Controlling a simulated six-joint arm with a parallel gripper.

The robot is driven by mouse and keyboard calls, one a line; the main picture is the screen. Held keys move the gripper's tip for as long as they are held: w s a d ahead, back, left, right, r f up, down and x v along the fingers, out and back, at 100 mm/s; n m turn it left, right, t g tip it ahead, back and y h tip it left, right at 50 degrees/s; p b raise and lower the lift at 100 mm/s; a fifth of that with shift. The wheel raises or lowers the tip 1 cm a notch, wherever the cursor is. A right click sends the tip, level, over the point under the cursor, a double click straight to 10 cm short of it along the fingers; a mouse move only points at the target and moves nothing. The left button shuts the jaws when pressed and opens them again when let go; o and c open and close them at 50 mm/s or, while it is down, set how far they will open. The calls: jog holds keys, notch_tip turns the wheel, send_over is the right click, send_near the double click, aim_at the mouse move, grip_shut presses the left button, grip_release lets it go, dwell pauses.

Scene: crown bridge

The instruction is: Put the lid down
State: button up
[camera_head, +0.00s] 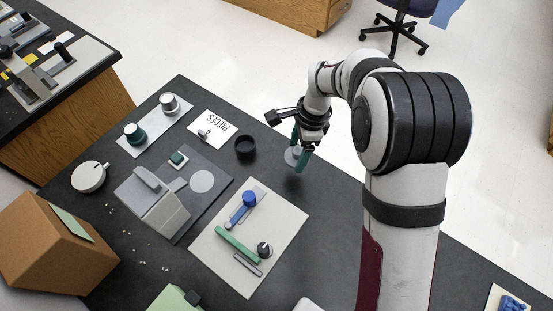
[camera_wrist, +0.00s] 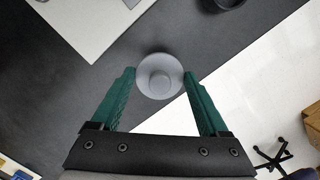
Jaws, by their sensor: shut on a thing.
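The lid (camera_head: 291,156) is a round pale grey disc with a raised round knob in its middle. My gripper (camera_head: 299,151) is shut on the lid near the table's far right edge. In the wrist view the lid (camera_wrist: 160,76) lies between the tips of my two green fingers, its knob facing the camera. I cannot tell how high it is above the black table (camera_head: 330,215). An open dark round cup (camera_head: 245,147) stands on the table left of my gripper; its rim shows at the top of the wrist view (camera_wrist: 222,3).
A white board (camera_head: 285,213) with blue, green and dark pieces lies in front. Behind it are a grey mat (camera_head: 218,208) with a grey device, a PIECES card (camera_head: 209,127), and a white tray (camera_head: 152,128) with two knobbed jars. A cardboard box (camera_head: 45,245) stands left.

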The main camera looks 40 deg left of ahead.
send_over(274, 167)
jog(key=f, duration=0.3)
jog(key=shift+w+d, duration=0.25)
jog(key=shift+d, duration=0.15)
jog(key=shift+a+f, duration=0.1)
jog(key=shift+f, duration=1.95)
jog(key=o, duration=1.2)
jog(key=shift+f, duration=0.15)
